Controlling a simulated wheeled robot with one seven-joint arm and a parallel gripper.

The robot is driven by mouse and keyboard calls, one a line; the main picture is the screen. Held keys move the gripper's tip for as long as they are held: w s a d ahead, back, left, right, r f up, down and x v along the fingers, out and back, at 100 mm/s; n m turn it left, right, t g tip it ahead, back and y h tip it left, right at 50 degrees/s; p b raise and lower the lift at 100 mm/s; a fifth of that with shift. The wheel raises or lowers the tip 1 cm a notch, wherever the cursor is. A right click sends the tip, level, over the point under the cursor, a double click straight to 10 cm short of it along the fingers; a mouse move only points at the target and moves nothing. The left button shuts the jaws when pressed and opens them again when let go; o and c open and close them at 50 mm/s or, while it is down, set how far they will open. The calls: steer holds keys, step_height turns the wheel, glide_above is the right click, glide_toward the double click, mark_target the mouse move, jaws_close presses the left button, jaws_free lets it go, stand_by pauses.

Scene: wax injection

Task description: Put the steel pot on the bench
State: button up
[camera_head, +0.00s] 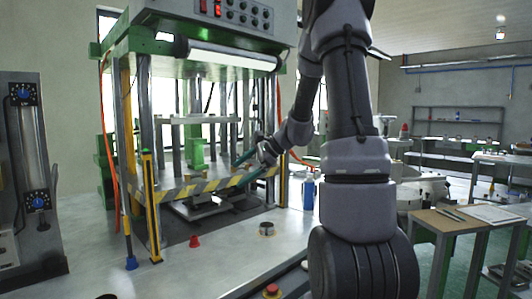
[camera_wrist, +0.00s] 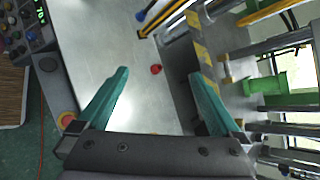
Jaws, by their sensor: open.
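A small round steel pot (camera_head: 266,229), with a dark inside, stands upright on the pale grey worktop (camera_head: 225,255) in front of the press. I cannot make it out in the wrist view. My gripper (camera_head: 252,168) is open, with two teal fingers spread wide apart. It is at the press's striped front bar, above and behind the pot and apart from it. Which surface is the bench I cannot tell for certain.
The green-framed press (camera_head: 140,40) has a yellow-black bar (camera_head: 185,190) across its front. A red cone-like piece (camera_head: 194,241) stands on the worktop. A control panel with dials (camera_head: 25,150) stands at left. A wooden-topped table (camera_head: 450,218) with papers is at right.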

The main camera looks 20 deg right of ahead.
steer(key=s+a+r+n+h, duration=0.1)
steer(key=s+r+n+h, duration=0.1)
steer(key=s, duration=0.7)
steer(key=s+a+r+n+h, duration=0.1)
steer(key=s+r+n+h, duration=0.1)
steer(key=s+r+n, duration=0.3)
steer(key=s+a+r+n+t+h, duration=0.1)
steer(key=s+n, duration=0.4)
steer(key=s, duration=0.7)
step_height(320, 180, up, 2)
steer(key=shift+s+r+n+h, duration=0.25)
steer(key=shift+s+n+h, duration=0.05)
steer(key=shift+h, duration=0.4)
